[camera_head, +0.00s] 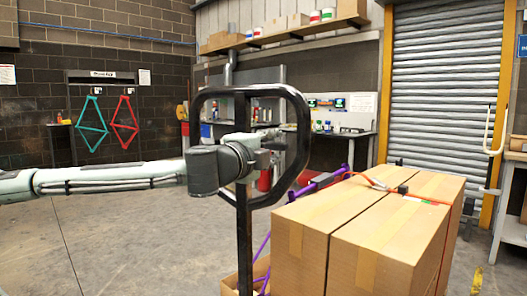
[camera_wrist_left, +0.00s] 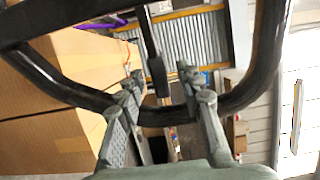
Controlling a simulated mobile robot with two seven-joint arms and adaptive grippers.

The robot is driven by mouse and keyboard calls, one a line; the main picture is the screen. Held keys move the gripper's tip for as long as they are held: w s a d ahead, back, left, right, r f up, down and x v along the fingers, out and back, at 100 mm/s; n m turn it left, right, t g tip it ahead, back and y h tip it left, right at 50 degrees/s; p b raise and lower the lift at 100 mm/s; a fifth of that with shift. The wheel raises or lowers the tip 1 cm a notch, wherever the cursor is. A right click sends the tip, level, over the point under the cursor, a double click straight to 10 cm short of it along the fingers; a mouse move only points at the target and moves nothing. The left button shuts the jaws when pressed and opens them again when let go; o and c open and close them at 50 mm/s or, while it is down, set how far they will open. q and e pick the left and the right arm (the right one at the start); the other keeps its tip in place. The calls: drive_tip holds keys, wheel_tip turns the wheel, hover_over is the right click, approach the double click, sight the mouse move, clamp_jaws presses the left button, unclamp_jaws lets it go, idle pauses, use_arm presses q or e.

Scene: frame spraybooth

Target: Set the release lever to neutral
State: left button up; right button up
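The black loop handle (camera_head: 303,120) stands upright on a black post (camera_head: 244,245) in the middle of the head view. My left gripper (camera_head: 274,148) is at the loop, reaching in from the left. In the left wrist view, the release lever (camera_wrist_left: 157,75), a dark bar with a wider end, hangs inside the loop (camera_wrist_left: 258,85). The fingers of my left gripper (camera_wrist_left: 158,82) are apart on either side of the lever, with gaps visible. In the head view the lever is hidden or too small to make out. My right gripper is not in view.
Large cardboard boxes (camera_head: 300,240), strapped with an orange strap (camera_head: 420,198), stand right of the handle. A workbench (camera_head: 345,138) is behind. Teal (camera_head: 91,128) and red (camera_head: 125,125) frames hang at the back left. The floor (camera_head: 130,235) at left is clear.

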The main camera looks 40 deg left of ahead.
use_arm(q)
drive_tip(key=v, duration=0.5)
drive_tip(key=shift+s+d, duration=0.1)
drive_tip(key=shift+s, duration=0.15)
drive_tip(key=shift+f, duration=0.15)
